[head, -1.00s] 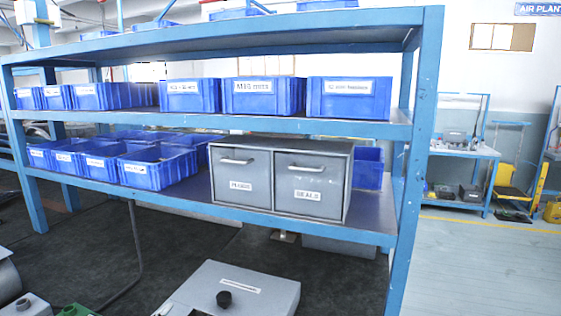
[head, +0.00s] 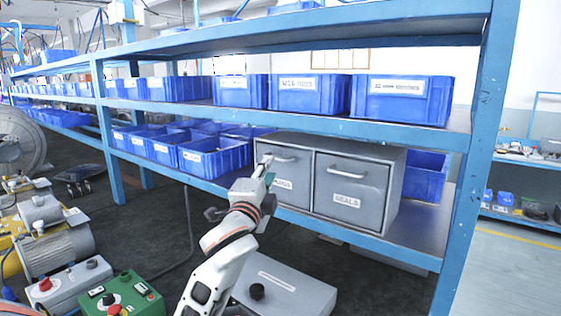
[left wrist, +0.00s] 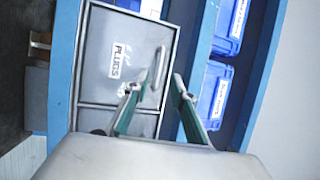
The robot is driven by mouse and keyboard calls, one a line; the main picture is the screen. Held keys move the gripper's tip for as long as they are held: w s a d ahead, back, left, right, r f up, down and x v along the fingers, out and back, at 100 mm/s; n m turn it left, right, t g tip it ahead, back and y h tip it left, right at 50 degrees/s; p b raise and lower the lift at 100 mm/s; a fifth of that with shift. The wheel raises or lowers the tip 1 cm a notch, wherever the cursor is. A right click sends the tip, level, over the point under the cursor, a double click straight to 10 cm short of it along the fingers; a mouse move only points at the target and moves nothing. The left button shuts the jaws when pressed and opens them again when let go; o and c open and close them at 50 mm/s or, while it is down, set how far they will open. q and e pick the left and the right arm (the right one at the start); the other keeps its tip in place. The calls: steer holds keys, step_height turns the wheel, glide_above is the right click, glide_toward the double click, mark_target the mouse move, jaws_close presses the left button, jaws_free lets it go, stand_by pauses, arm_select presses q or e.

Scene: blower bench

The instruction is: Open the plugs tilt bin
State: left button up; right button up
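The plugs tilt bin (head: 301,187) is the left one of two grey bins in a grey cabinet on the lower shelf. Its front looks shut, and my gripper partly hides its label. The bin's bar handle (head: 285,159) is near the top of its front. My left gripper (head: 267,165) is at the upper left of that front. In the left wrist view the left gripper (left wrist: 157,84) is open, with the handle (left wrist: 158,68) showing between its fingertips; contact cannot be told. The PLUGS label (left wrist: 119,60) shows there. My right gripper is not in view.
The seals bin (head: 350,187) stands shut to the right. Blue boxes (head: 214,157) are left of the cabinet, and more are on the shelf above. A blue upright (head: 478,130) bounds the shelf's right end. A grey box (head: 285,285) with a black knob sits below.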

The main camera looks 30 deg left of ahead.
mark_target(288, 172)
arm_select(q)
steer(key=x, duration=0.5)
steer(key=shift+w+a+p, duration=0.1)
steer(key=shift+w+p, duration=0.2)
jaws_close()
